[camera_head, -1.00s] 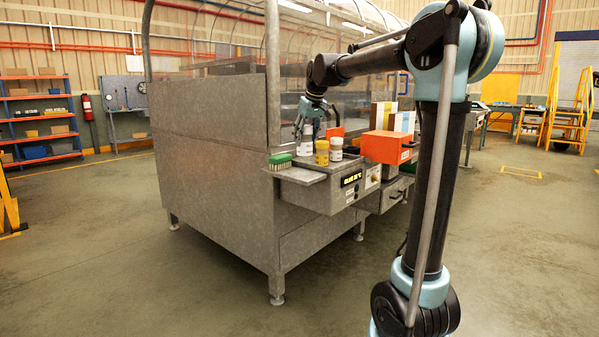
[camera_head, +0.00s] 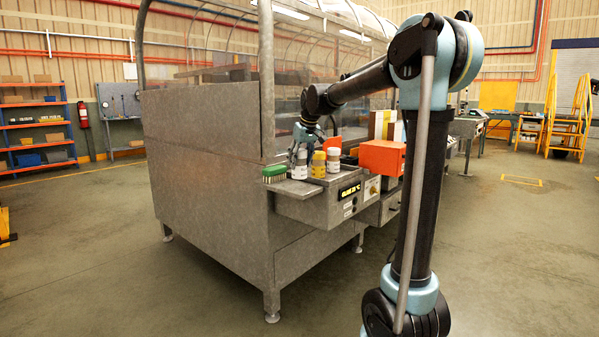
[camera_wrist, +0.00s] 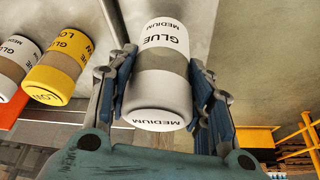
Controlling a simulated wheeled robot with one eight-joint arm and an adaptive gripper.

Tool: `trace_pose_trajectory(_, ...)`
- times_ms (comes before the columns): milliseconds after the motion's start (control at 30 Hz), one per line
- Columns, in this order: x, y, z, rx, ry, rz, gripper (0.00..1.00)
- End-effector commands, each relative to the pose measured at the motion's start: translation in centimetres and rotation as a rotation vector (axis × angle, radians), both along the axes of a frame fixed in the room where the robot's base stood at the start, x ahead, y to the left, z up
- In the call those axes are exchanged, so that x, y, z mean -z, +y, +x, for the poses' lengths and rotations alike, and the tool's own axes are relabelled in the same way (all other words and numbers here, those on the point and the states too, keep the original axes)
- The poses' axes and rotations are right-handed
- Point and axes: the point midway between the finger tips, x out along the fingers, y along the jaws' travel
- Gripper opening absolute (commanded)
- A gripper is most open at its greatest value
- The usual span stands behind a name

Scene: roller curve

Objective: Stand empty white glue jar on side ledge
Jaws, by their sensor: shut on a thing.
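My gripper (camera_head: 299,153) is shut on a white glue jar (camera_head: 299,168) with a grey-brown band. In the wrist view my gripper (camera_wrist: 163,65) has one finger on each side of this jar (camera_wrist: 160,92), and its label reads GLUE MEDIUM. The jar is close over the inner part of the side ledge (camera_head: 296,189), left of the yellow jar. I cannot tell whether its base touches the ledge, or whether it is empty. A yellow glue jar (camera_head: 318,167) and another white jar (camera_head: 334,161) stand to the right on the grey machine box.
A green brush (camera_head: 274,173) lies on the ledge's left end, close to the held jar. An orange box (camera_head: 382,158) stands right of the jars. The clear guard (camera_head: 300,85) rises behind. The ledge's front strip is bare.

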Motion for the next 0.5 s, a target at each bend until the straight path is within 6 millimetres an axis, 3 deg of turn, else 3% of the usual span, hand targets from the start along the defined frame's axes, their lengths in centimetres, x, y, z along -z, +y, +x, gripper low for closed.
trace_pose_trajectory(233,3.2,-0.1,0.0,0.001,0.0,0.0,0.23)
trace_pose_trajectory(500,3.5,-0.1,0.0,0.001,0.0,0.0,0.23)
